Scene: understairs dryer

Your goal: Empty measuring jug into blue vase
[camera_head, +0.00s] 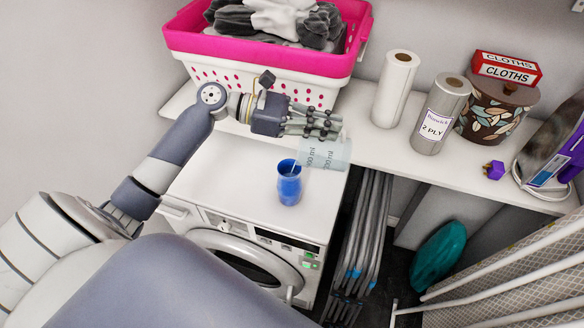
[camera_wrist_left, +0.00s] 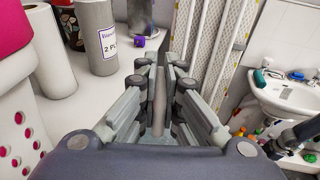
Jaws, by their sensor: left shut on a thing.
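The clear measuring jug (camera_head: 325,153) is tipped on its side above the washing machine top, its printed ml marks turned in the head view. My left gripper (camera_head: 332,122) is shut on the jug, from above. In the left wrist view the fingers (camera_wrist_left: 160,72) close around a pale upright part, apparently the jug's handle (camera_wrist_left: 159,100). The blue vase (camera_head: 289,188) stands upright on the white machine, below and left of the jug. The jug's left end is over the vase mouth, where a pale streak shows. How much liquid is in either is unclear.
A pink and white laundry basket (camera_head: 265,58) with grey cloths stands behind my left gripper. Folded grey poles (camera_head: 362,240) stand right of the machine (camera_head: 220,165).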

